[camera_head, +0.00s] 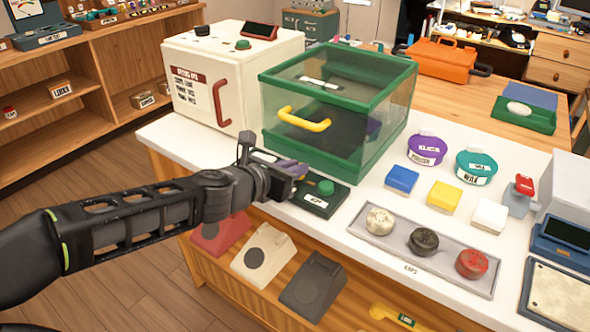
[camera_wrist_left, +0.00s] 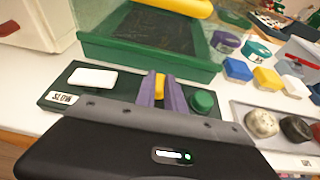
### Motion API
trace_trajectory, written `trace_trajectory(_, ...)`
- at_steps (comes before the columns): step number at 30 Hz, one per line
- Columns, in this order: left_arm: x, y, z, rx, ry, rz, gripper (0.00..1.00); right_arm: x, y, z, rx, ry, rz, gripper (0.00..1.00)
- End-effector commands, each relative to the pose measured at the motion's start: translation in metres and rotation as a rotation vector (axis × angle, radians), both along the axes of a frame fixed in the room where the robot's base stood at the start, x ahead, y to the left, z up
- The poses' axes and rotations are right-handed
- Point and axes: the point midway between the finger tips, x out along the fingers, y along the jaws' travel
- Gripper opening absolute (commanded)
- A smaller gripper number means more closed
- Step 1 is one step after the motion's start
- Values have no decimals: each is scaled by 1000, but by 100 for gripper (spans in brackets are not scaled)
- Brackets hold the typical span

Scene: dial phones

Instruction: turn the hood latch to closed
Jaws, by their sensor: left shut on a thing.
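The hood is a clear box with a green frame (camera_head: 305,160) and a yellow handle (camera_head: 304,118); its lower part also shows in the left wrist view (camera_wrist_left: 150,52). A dark green panel (camera_head: 322,204) lies at its front, with a green knob (camera_head: 326,187). In the left wrist view the panel (camera_wrist_left: 125,88) carries a white pad (camera_wrist_left: 93,77), the green knob (camera_wrist_left: 202,101) and a yellow latch piece (camera_wrist_left: 160,85). My left gripper (camera_head: 290,169) has its purple fingers (camera_wrist_left: 160,94) shut on either side of the yellow piece. In the head view my gripper hides this piece.
A white box with a red handle (camera_head: 222,103) stands left of the hood. To the right are purple and teal jars (camera_head: 476,166), coloured blocks (camera_head: 444,196) and a grey tray (camera_head: 385,236) with three round caps. Several blocky items (camera_head: 263,254) sit on the shelf below.

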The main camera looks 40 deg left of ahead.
Motion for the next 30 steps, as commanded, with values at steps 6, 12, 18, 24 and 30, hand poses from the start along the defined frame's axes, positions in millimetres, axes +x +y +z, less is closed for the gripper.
trace_trajectory(6, 0, 1, -1, 0, 2, -26, 0, 0, 0, -1, 0, 0, 0, 0)
trace_trajectory(12, 0, 1, -1, 1, 2, -27, 0, 0, 0, -1, 0, 0, 0, 0)
trace_trajectory(18, 0, 0, -1, 1, 2, -27, 22, 0, 0, -1, 0, 0, 0, 0)
trace_trajectory(24, 0, 0, -1, 0, 2, -27, 35, 0, 0, -1, 0, 0, 0, 0)
trace_trajectory(30, 0, 0, 0, 0, 2, -27, 35, 0, 0, 0, 0, 0, 0, 0)
